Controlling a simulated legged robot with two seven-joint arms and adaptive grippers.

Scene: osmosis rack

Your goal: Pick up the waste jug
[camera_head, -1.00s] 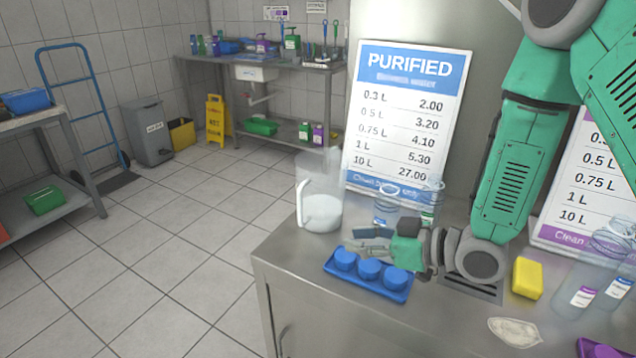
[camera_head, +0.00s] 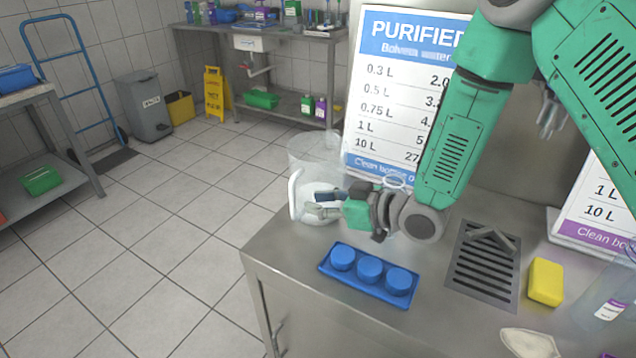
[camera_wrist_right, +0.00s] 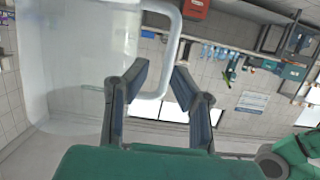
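The waste jug, a clear jug (camera_head: 308,152) with a white handle (camera_head: 294,194) and whitish contents low down, stands upright at the left back corner of the steel counter (camera_head: 440,325). My right gripper (camera_head: 315,202) reaches in from the right at the jug's lower part and overlaps it in the head view. In the right wrist view the jug (camera_wrist_right: 75,60) fills the left side, with its handle (camera_wrist_right: 172,60) in front of the gripper (camera_wrist_right: 163,85). The two fingers are spread apart with a gap between them; contact with the handle cannot be told. My left gripper is not in view.
A blue tray (camera_head: 335,277) with three blue caps lies in front of the gripper. A drain grate (camera_head: 484,265), a yellow sponge (camera_head: 545,282) and clear bottles (camera_head: 606,290) are to the right. A price sign (camera_head: 385,90) stands behind the jug.

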